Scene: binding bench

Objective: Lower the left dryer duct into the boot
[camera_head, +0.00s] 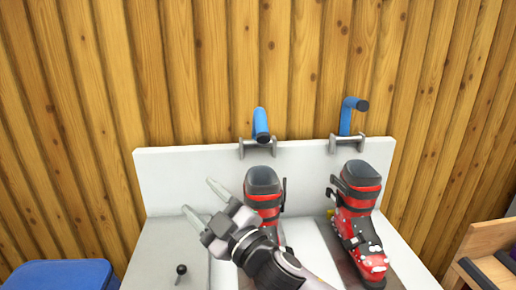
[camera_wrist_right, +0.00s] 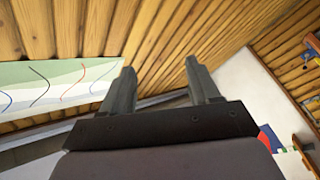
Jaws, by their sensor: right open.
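The left dryer duct (camera_head: 260,122) is a blue tube with a dark end, on a grey bracket on the white back panel. It stands up above the left boot (camera_head: 263,183), apart from it. The left boot is black and red; my right arm hides its lower part. My right gripper (camera_head: 198,196) is open and empty, left of the left boot and lower than the duct. Its two fingers also show in the right wrist view (camera_wrist_right: 163,82) with nothing between them. My left gripper is not in view.
A second blue duct (camera_head: 346,115) stands raised above the right boot (camera_head: 359,205), which is red and black with white specks. A small black knob (camera_head: 181,269) is on the white bench at the left. A blue bin (camera_head: 60,275) is at lower left, a wooden bench (camera_head: 485,242) at right.

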